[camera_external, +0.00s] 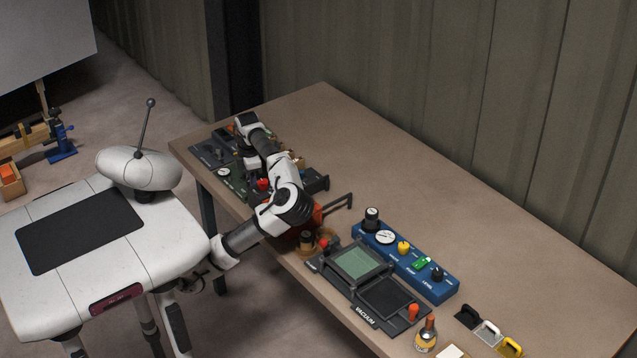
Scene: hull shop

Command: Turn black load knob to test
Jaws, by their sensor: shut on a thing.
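My arm reaches over the table to the dark instrument panel (205,152) at its far left end. My gripper (252,172) points down at this panel beside a green board (231,183) and a red knob (263,184). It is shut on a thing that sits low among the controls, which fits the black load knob. The fingertips and the knob are mostly hidden by my arm and wrist, so the knob's pointer and the test mark cannot be read.
A blue panel (405,262) with a gauge, yellow knob, green switch and black knobs stands mid-table. In front of it lies a dark vacuum unit (362,289). An orange-topped bottle (427,335) and several handled blocks (488,332) are near the front. The table's right back is clear.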

